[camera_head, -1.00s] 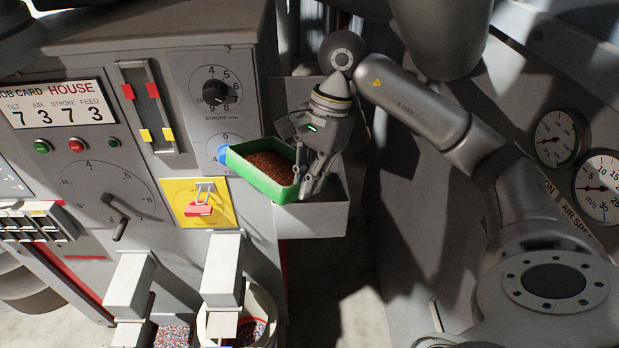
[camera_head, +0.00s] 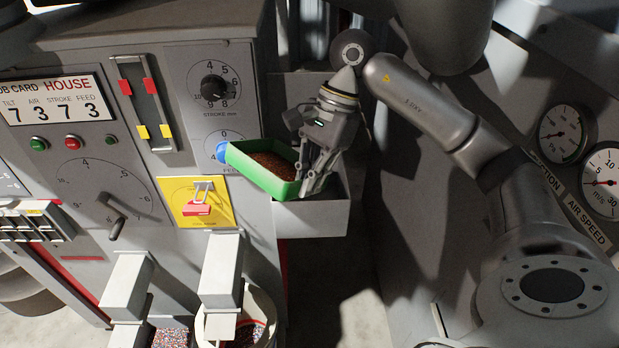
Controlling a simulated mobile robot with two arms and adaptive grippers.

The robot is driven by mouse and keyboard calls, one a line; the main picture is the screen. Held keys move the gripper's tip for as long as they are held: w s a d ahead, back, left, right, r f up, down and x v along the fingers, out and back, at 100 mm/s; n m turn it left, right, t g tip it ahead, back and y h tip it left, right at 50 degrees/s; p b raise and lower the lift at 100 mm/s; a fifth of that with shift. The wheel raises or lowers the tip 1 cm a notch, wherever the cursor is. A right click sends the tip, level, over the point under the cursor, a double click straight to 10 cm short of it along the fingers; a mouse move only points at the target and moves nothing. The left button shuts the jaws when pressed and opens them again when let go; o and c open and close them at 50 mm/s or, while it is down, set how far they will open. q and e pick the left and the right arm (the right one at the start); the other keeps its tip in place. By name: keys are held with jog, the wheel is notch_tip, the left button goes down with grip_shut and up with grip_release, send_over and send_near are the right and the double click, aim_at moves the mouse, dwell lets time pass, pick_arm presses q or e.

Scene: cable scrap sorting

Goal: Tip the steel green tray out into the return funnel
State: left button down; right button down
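The green tray (camera_head: 262,183) holds a layer of brown granules (camera_head: 275,166). It is above the front left part of a grey open-topped box (camera_head: 315,222) on the machine's right side, which looks like the return funnel. The tray looks close to level, and the granules are still inside. My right gripper (camera_head: 312,187) reaches down from above, with its fingers closed at the tray's right end wall. The fingers hide part of that end, and the tray and gripper hide most of the box's opening. My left gripper is not in view.
The machine front (camera_head: 185,75) with dials and a yellow plate with a red lever (camera_head: 197,208) stands close left of the tray. A blue knob (camera_head: 222,152) is at the tray's left end. Two grey chutes (camera_head: 221,270) stand below. A gauge wall (camera_head: 560,135) is at right.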

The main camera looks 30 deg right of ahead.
dwell(0.7)
jog(key=shift+d+f+y+b, duration=0.1)
jog(key=shift+d+y+b, duration=0.05)
jog(key=shift+y+b, duration=0.6)
dwell(0.3)
jog(key=shift+f+b, duration=0.2)
jog(key=shift+b, duration=0.45)
jog(key=shift+w+d+y, duration=0.1)
jog(key=shift+y, duration=0.25)
jog(key=shift+r, duration=0.1)
jog(key=shift+b, duration=0.35)
